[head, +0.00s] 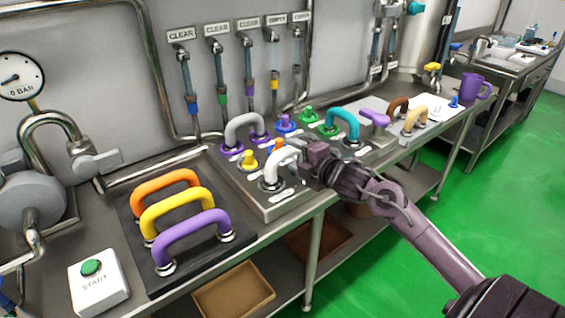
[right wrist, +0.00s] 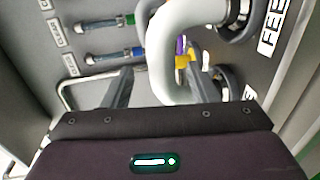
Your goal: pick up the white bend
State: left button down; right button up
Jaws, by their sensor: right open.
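The white bend (head: 280,165) stands upright on the grey metal panel, its near end in a fitting and its curved top beside my right gripper. My right gripper (head: 303,160) comes in from the right and is open. In the right wrist view the white bend (right wrist: 160,50) is large and close, its curve lying across the space between the open fingers (right wrist: 160,84). I cannot tell whether it touches a finger. Part of the bend's far end is hidden in the head view. My left gripper is not in view.
A grey bend (head: 245,126) and a yellow knob (head: 249,160) stand close by on the panel. A teal bend (head: 343,122) is behind my right gripper. Orange, yellow and purple bends (head: 190,231) stand on a black mat at left, near the START button (head: 91,267).

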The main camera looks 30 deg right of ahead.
jog(key=shift+p+x, duration=0.3)
jog(key=shift+x, duration=0.5)
jog(key=x, duration=0.4)
jog(key=shift+f+p, duration=0.1)
jog(key=shift+p, duration=0.3)
jog(key=shift+f, duration=0.1)
jog(key=c, duration=0.7)
grip_shut()
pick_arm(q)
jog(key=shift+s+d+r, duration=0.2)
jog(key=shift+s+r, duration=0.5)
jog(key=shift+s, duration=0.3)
